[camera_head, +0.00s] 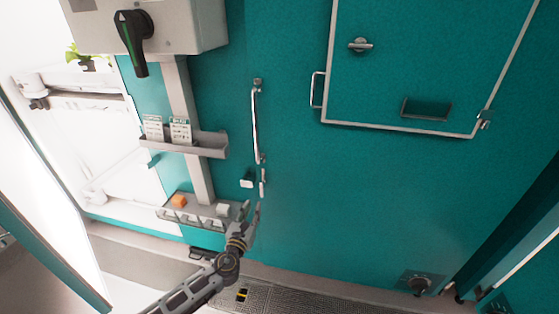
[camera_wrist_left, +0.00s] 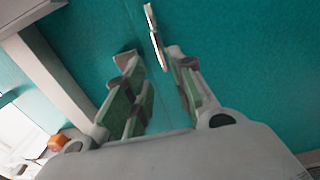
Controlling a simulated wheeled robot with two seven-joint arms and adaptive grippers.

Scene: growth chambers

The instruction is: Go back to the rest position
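My left gripper (camera_head: 251,210) reaches up from the bottom of the head view, in front of the teal wall and just right of the low grey rack. In the left wrist view, its two fingers (camera_wrist_left: 149,56) are apart with nothing between them. A metal handle (camera_wrist_left: 154,35) shows beyond the fingertips, apart from them as far as I can tell. My right gripper is not in view.
A low rack (camera_head: 195,218) holds an orange block (camera_head: 179,201) and a white block (camera_head: 223,210). Above it are a shelf (camera_head: 215,145) with cards and a grey box with a black rotary handle (camera_head: 134,31). A long vertical handle (camera_head: 256,120) and a teal hatch (camera_head: 425,60) are on the wall.

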